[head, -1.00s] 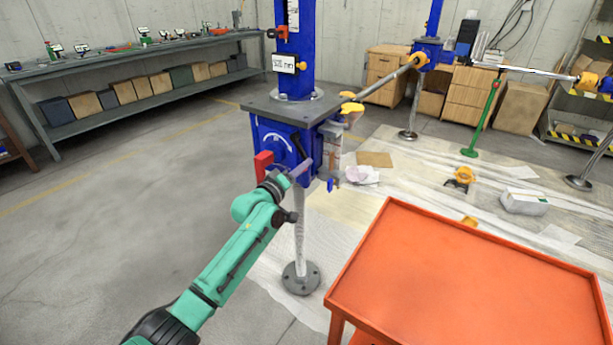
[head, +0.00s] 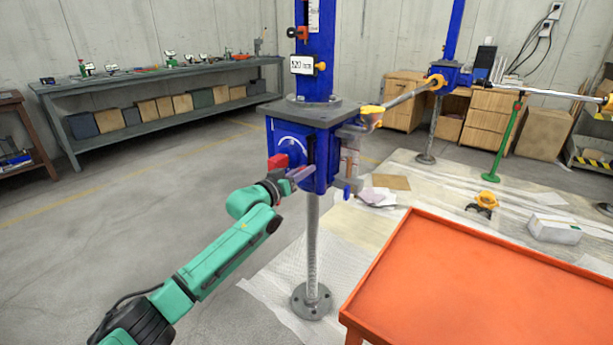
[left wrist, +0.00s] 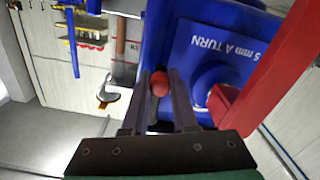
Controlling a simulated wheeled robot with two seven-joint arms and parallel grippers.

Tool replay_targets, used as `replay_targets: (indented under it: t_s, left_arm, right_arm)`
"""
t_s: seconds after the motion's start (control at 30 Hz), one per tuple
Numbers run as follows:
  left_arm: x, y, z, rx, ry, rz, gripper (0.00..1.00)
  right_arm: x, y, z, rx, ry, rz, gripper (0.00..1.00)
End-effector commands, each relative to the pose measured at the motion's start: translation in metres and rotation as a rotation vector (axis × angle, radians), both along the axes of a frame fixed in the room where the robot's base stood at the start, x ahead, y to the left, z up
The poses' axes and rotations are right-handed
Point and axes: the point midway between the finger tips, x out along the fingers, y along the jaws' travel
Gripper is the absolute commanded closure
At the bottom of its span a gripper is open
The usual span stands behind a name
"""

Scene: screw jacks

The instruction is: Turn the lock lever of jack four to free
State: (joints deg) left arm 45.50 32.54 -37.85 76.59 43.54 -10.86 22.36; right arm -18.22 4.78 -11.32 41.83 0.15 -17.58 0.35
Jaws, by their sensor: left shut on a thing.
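The blue jack (head: 324,140) stands on a grey post with a round foot, with a grey plate on top. In the left wrist view its blue face (left wrist: 225,52) reads "5 mm A TURN". My left gripper (head: 298,175) is at the jack's lower front. In the left wrist view the left gripper (left wrist: 160,80) is shut on a lever with a red ball knob (left wrist: 160,83), which shows between its fingers; I take it for the lock lever. Most of the lever is hidden. A red handle (head: 277,161) sits just left of it, also large in the left wrist view (left wrist: 268,75).
An orange-topped table (head: 480,290) fills the front right, close to the jack's foot. Yellow-ended bars (head: 405,95) run from the jack to another jack behind. A workbench (head: 160,80) lines the back wall. Floor at left is clear.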

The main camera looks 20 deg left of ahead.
Motion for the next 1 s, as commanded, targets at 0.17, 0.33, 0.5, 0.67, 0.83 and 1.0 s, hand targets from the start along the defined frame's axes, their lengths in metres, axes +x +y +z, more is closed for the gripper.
replay_targets:
  t_s: [0.17,0.33,0.5,0.67,0.83,1.0]
  left_arm:
    - [0.001,0.004,-0.004,0.01,0.006,0.006,1.0]
    - [0.001,0.005,-0.003,0.008,0.005,0.007,1.0]
    - [0.001,0.004,-0.002,0.008,0.004,0.006,0.44]
    - [0.001,0.003,-0.001,0.006,0.0,0.004,0.44]
    - [0.0,0.002,0.0,0.006,-0.003,0.002,0.44]
    - [-0.015,0.008,-0.001,0.006,-0.001,0.002,0.44]
  right_arm:
    - [0.002,0.0,0.0,0.0,0.001,-0.002,0.5]
    - [0.002,0.0,0.0,0.0,0.001,-0.002,0.5]
    - [0.002,0.0,0.0,0.0,0.001,-0.002,0.5]
    - [0.002,0.0,0.0,0.0,0.001,-0.002,0.5]
    - [0.002,0.0,0.001,0.0,0.001,-0.002,0.5]
    - [0.001,0.0,0.003,0.001,-0.006,0.0,0.5]
